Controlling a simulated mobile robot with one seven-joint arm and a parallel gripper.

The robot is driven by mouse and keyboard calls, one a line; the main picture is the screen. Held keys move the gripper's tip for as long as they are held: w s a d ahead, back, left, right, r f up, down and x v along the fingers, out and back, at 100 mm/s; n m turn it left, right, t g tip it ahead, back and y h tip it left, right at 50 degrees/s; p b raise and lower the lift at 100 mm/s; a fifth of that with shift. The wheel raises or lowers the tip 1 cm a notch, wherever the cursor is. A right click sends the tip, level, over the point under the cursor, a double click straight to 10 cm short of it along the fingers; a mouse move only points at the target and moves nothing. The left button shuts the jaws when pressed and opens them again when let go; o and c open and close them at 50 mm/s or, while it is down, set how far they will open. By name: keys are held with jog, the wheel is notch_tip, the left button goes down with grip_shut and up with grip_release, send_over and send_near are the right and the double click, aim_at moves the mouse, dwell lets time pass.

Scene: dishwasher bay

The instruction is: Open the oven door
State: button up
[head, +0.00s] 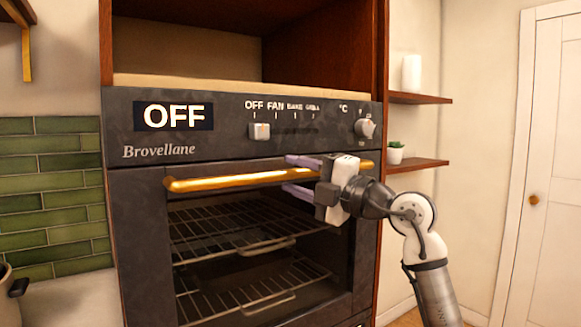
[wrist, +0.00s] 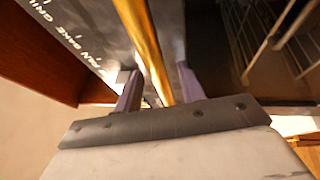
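The oven (head: 240,130) is dark grey and built into a wooden cabinet; its display reads OFF. The oven door (head: 140,240) looks shut, and wire racks show through its window. A gold bar handle (head: 225,181) runs across the door's top. My gripper (head: 286,173) is at the right half of the handle, with one purple finger above the bar and one below. In the wrist view, the handle (wrist: 143,40) passes between the two fingers of my gripper (wrist: 158,72). Gaps show on both sides of the bar, so the gripper is open around it.
Two knobs, the left one (head: 260,131) and the right one (head: 365,128), sit on the panel just above the handle. Wooden shelves (head: 418,165) with a small plant (head: 395,153) stand to the right. A white room door (head: 545,170) is at the far right.

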jog(key=shift+x, duration=0.8)
jog(key=shift+c, duration=0.4)
grip_shut()
